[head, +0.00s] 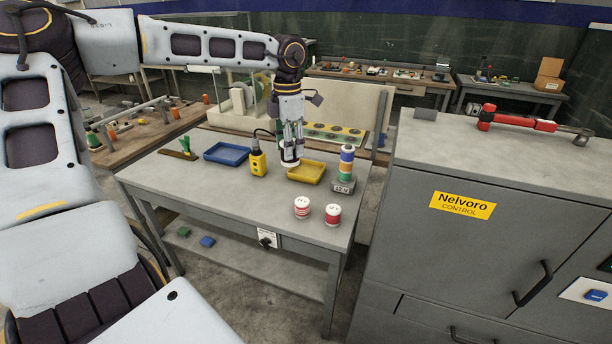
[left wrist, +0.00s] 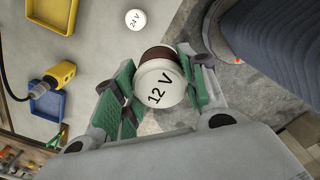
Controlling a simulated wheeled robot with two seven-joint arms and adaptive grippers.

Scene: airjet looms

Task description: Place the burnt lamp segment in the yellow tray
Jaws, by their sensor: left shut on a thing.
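My left gripper (head: 291,148) points down over the workbench, between the yellow tester and the yellow tray. It is shut on a lamp segment, whose white end (head: 289,163) shows below the fingers. In the left wrist view the green-padded fingers clasp this segment (left wrist: 158,84). Its white cap reads "12 V" and its side is dark brown, so it looks like the burnt one. The empty yellow tray (head: 307,172) lies just right of the gripper; its edge also shows in the left wrist view (left wrist: 52,10). My right gripper is out of view.
A lamp stack (head: 346,163) stands on a grey base right of the tray. Two red-and-white segments (head: 302,207) (head: 333,215) stand at the front. The yellow tester (head: 258,163) and blue tray (head: 227,152) are to the left. A grey cabinet (head: 480,240) stands at right.

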